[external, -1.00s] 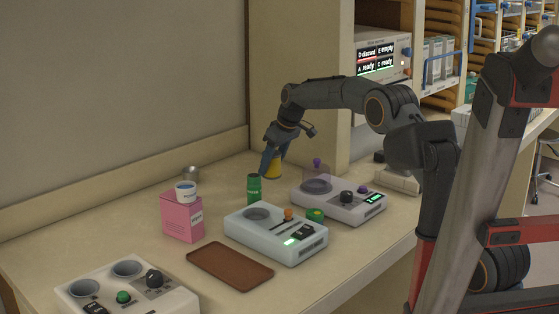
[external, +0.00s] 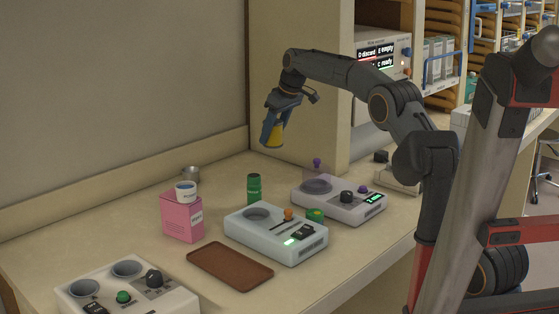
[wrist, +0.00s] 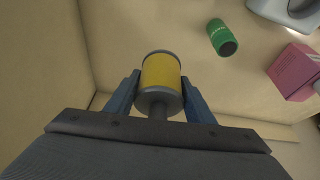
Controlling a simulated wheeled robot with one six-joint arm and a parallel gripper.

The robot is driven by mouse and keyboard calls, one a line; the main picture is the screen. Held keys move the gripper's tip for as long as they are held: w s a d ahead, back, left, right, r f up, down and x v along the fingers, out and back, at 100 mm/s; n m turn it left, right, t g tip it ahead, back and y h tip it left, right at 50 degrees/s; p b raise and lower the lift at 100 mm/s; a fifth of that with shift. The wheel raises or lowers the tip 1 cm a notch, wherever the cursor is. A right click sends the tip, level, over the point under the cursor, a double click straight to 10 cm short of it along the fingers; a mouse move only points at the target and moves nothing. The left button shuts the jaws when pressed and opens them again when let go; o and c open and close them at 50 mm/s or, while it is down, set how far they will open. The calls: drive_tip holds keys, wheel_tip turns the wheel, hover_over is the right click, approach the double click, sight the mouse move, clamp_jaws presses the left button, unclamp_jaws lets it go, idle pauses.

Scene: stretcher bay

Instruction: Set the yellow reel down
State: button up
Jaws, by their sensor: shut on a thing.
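The yellow reel (external: 273,134) is a yellow cylinder with grey ends. It hangs in the air above the back of the bench, and its underside is clear of the surface. My gripper (external: 271,130) is shut on it, with blue fingers on both sides. In the wrist view the reel (wrist: 161,75) sits between the two fingers of my gripper (wrist: 160,92), with a grey stem toward the palm. The bench (external: 215,235) lies below it.
A green bottle (external: 254,188) stands nearest below the reel. A tall panel (external: 292,90) rises behind. The bare tray is free.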

drive_tip(key=s+d+p, duration=0.3)
drive_tip(key=s+d, duration=0.4)
drive_tip(key=s, duration=0.4)
drive_tip(key=s+d+n+p, duration=0.1)
drive_tip(key=s+d+p, duration=0.1)
drive_tip(key=s+d, duration=0.75)
drive_tip(key=s+d+p, duration=0.3)
drive_tip(key=s+d, duration=0.3)
drive_tip(key=s, duration=0.7)
wheel_tip(320, 180, down, 12)
drive_tip(key=shift+a+r, duration=0.1)
drive_tip(key=shift+f+b, duration=0.6)
drive_tip(key=shift+f, duration=1.15)
drive_tip(key=shift+f+b, duration=0.15)
drive_tip(key=shift+b, duration=0.15)
drive_tip(key=o, duration=1.1)
